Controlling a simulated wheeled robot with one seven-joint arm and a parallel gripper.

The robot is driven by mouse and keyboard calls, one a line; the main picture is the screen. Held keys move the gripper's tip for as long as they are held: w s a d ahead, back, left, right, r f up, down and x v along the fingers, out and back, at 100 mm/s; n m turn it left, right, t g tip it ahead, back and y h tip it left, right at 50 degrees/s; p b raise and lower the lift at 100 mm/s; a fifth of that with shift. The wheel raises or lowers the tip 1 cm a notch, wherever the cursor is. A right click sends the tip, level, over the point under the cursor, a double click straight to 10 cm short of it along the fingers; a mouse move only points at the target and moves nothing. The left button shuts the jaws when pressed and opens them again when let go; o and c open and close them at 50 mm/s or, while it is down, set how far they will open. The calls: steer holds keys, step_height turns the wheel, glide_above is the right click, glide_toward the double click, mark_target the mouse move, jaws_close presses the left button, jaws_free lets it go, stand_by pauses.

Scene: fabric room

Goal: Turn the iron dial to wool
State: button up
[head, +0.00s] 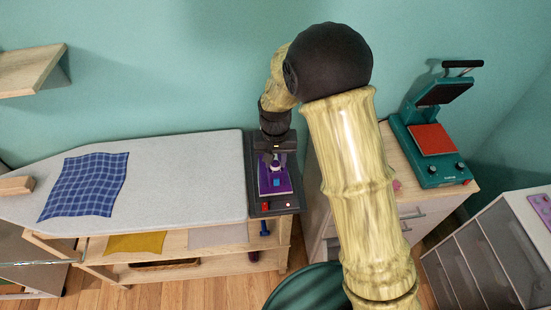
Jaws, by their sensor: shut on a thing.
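The purple iron (267,190) rests on a dark stand (262,208) at the right end of the ironing board. My gripper (274,162) comes down from above onto the top of the iron and is shut on a small part there, which appears to be the iron dial. The fingers mostly hide the dial, and its markings are too small to read. A small light blue patch shows on the iron just below the fingers.
The grey ironing board (185,165) lies to the left, with a blue checked cloth (85,187) on it. A shelf below holds a yellow cloth (135,243). A teal heat press (432,150) stands on a cabinet to the right. A drawer unit (490,255) is at the far right.

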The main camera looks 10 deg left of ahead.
mark_target(275, 164)
steer(key=o, duration=1)
steer(key=shift+a, duration=0.1)
steer(key=shift+r, duration=0.1)
steer(key=shift+r, duration=0.3)
step_height(275, 164, up, 17)
steer(key=shift+f+b, duration=0.2)
steer(key=shift+b, duration=1.05)
steer(key=s+d+f+t, duration=0.1)
steer(key=s+d+f, duration=0.2)
steer(key=d, duration=0.4)
steer(key=s+d+f+m, duration=0.1)
steer(key=s+d+f, duration=0.2)
steer(key=s+d, duration=0.2)
steer(key=s+d+f+t, duration=0.1)
steer(key=s+d+f, duration=0.2)
steer(key=d, duration=0.7)
steer(key=shift+s+d+f+m+t, duration=0.15)
steer(key=shift+s+m, duration=0.05)
steer(key=shift+s, duration=0.35)
steer(key=shift+s+d+f+m+t, duration=0.15)
steer(key=shift+s+m, duration=0.05)
steer(key=shift+s, duration=0.35)
